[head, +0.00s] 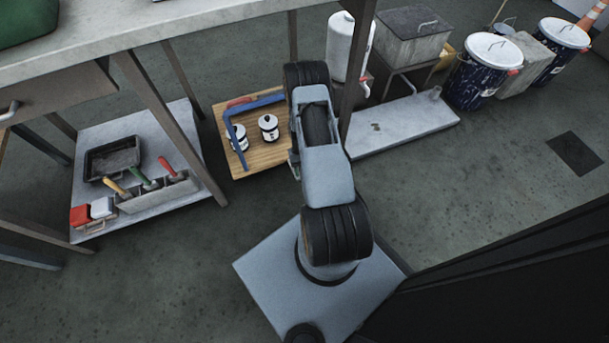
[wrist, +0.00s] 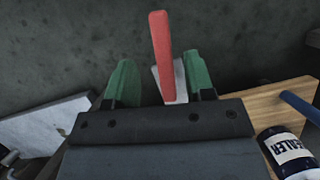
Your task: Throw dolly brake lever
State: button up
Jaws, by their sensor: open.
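The red brake lever (wrist: 160,45) stands upright from a pale base (wrist: 172,82) in the wrist view. My gripper (wrist: 158,62) is open, with one green finger on each side of the lever and a visible gap to each. The wooden dolly (head: 262,157) carries white cans and has a blue handle (head: 236,138) in the head view. The dolly (wrist: 262,108) is right of the lever in the wrist view. In the head view my arm hides the lever and most of the gripper.
A can labelled SEALER (wrist: 285,150) stands on the dolly near my gripper. A workbench (head: 130,45) with a lower tool shelf (head: 85,165) is left of the dolly. A pale slab (head: 410,125) lies to its right.

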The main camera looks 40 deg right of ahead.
jog(key=p+v, duration=0.2)
jog(key=v, duration=0.5)
dwell(0.6)
